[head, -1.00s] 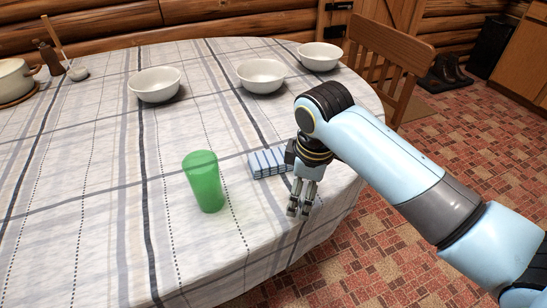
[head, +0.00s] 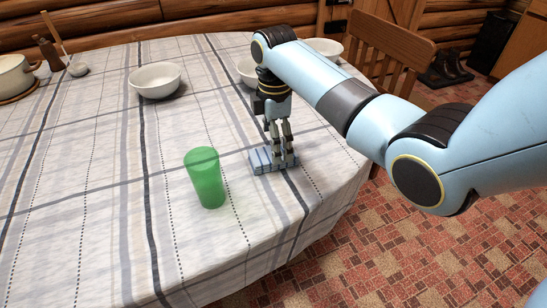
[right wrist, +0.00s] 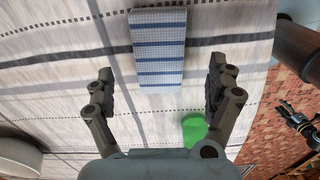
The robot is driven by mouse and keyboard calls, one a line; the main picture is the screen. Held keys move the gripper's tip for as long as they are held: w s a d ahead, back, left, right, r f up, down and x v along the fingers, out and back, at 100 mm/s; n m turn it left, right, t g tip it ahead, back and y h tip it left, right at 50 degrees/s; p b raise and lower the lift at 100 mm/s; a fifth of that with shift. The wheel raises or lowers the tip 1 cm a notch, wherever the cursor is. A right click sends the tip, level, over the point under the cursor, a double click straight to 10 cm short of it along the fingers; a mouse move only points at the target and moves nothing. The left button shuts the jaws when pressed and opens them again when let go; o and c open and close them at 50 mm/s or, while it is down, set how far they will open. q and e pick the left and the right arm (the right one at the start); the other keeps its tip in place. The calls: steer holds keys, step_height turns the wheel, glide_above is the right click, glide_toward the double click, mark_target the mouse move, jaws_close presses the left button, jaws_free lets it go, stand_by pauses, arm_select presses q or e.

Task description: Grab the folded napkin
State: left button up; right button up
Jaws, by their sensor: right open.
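The folded napkin (head: 262,161) is pale blue-grey with darker blue stripes and lies flat on the tablecloth. It also shows in the right wrist view (right wrist: 158,50), ahead of and between the open fingers. My right gripper (head: 282,163) points down over the napkin's right part in the head view. I cannot tell from the head view whether a fingertip touches the napkin.
A green cup (head: 206,178) stands left of the napkin. A white bowl (head: 155,80) stands farther back; two more are partly hidden behind my right arm. A pot (head: 14,75) is at the far left. A wooden chair (head: 390,55) stands behind the table's right edge.

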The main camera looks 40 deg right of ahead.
step_height(320, 180, down, 4)
steer(key=shift+a+f+b, duration=0.1)
steer(key=shift+a+b, duration=0.05)
steer(key=shift+b, duration=0.15)
steer(key=c, duration=1.2)
